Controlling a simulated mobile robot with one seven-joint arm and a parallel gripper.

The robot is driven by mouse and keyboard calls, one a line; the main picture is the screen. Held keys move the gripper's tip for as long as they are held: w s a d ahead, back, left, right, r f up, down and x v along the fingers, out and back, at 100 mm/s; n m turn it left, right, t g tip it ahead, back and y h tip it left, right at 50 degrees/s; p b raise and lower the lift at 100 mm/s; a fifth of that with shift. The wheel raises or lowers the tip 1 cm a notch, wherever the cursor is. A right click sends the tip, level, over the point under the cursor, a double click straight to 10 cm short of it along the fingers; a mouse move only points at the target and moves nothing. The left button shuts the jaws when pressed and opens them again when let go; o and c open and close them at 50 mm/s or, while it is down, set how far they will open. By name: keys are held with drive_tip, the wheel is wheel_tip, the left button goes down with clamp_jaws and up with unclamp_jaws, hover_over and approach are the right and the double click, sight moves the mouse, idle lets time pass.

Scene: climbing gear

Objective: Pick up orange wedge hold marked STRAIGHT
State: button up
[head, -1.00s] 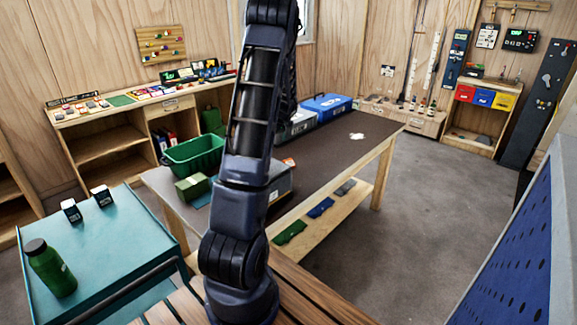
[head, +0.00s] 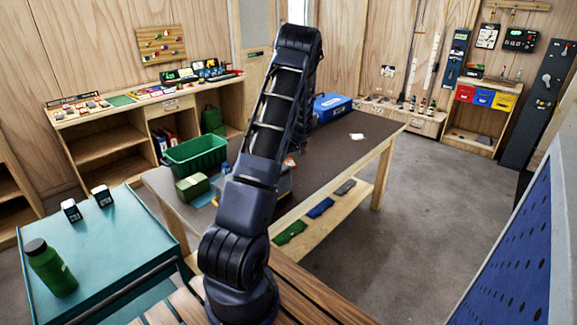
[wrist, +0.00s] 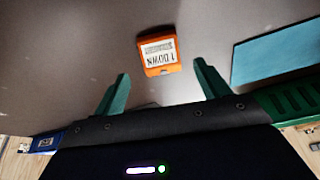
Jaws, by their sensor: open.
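An orange block-like hold (wrist: 157,52) with a white label lies on the dark tabletop in the wrist view. The label seems to read "DOWN"; its other line is too blurred to read, and I cannot make out STRAIGHT. My gripper (wrist: 162,70) is open, its two green fingers spread wide. The hold shows between and just beyond the fingertips, with nothing between the jaws. In the head view my arm hides the gripper and the hold.
The long table (head: 345,165) holds a green crate (head: 196,154), a green box (head: 192,188), a blue case (head: 331,107) and a small white item (head: 357,136). A teal flat piece (wrist: 277,50) lies right of the hold in the wrist view.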

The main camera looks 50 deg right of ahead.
sight(289, 160)
drive_tip(key=x, duration=0.5)
drive_tip(key=shift+w+r, duration=0.1)
drive_tip(key=shift+w, duration=0.15)
drive_tip(key=shift+c, duration=0.4)
drive_tip(key=c, duration=1)
